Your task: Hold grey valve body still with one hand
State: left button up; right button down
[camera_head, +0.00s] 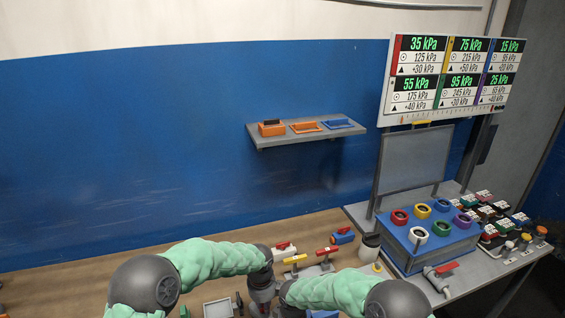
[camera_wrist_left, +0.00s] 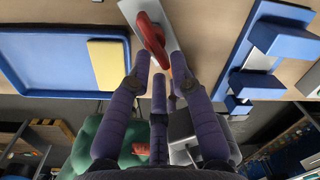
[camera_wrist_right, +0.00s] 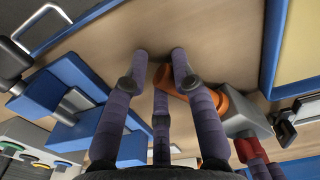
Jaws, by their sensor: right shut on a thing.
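The grey valve body (camera_wrist_right: 248,108) shows right of my right gripper (camera_wrist_right: 160,52) in the right wrist view. An orange cylindrical part (camera_wrist_right: 205,98) joins it and runs in behind the fingers. The right fingers close around this orange part, though the contact is partly hidden. My left gripper (camera_wrist_left: 160,58) has its purple fingers beside a red handle (camera_wrist_left: 150,36), which lies between or just beyond the fingertips. I cannot tell whether they grip it. In the head view, the left gripper (camera_head: 262,292) hangs over the table near its front. The right gripper is mostly hidden by its arm there.
Several small valves with red and yellow handles (camera_head: 295,259) lie beyond the grippers. A small grey tray (camera_head: 217,308) is left of the grippers. A wall shelf (camera_head: 300,137) is above.

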aim_at(264, 317)
pick_arm(q)
jog(key=shift+o, duration=1.3)
jog(key=shift+w+a+r, duration=0.1)
jog(key=shift+w+r, duration=0.15)
pick_arm(e)
jog(key=shift+s+d+f, duration=0.1)
jog(key=shift+s+f, duration=0.1)
jog(key=shift+s, duration=0.15)
pick_arm(q)
jog(key=shift+s+f, duration=0.15)
jog(key=shift+f, duration=0.05)
pick_arm(e)
jog(key=shift+w+r, duration=0.15)
jog(key=shift+w, duration=0.05)
jog(key=shift+w, duration=0.1)
pick_arm(q)
notch_tip(264, 317, up, 12)
jog(key=shift+s+a, duration=0.15)
jog(key=shift+s, duration=0.25)
pick_arm(e)
jog(key=shift+w+r, duration=0.1)
jog(key=shift+r, duration=0.05)
jog(key=c, duration=1)
grip_release()
jog(key=shift+o, duration=0.2)
